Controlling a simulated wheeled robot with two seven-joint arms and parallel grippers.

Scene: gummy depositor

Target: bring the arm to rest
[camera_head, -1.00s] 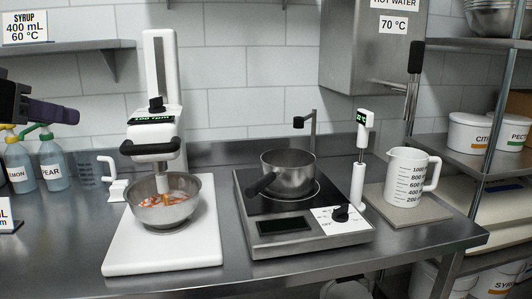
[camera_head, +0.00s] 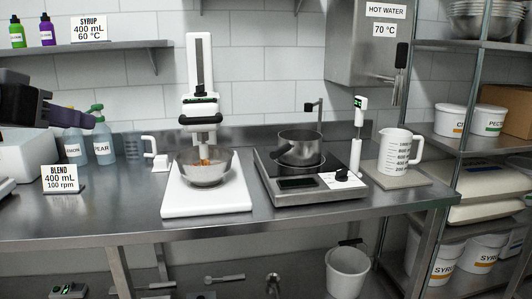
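My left gripper (camera_head: 66,112) comes in from the left edge, dark with a purple finger part, above the left end of the counter. It is apart from the bottles behind it, and its fingertips are not clear enough to show a gap. My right gripper is not in view. The white stand mixer (camera_head: 201,75) stands on the counter, its head above a metal bowl (camera_head: 206,174) with orange-red bits in it. A dark-handled pot (camera_head: 300,150) sits on the hot plate (camera_head: 322,186).
A white measuring jug (camera_head: 394,153) stands on a mat right of the hot plate. Spray bottles (camera_head: 104,146), a small clear jug (camera_head: 134,148) and a blend sign (camera_head: 62,178) are on the left. The counter front (camera_head: 120,226) is clear. A white bucket (camera_head: 347,270) is below.

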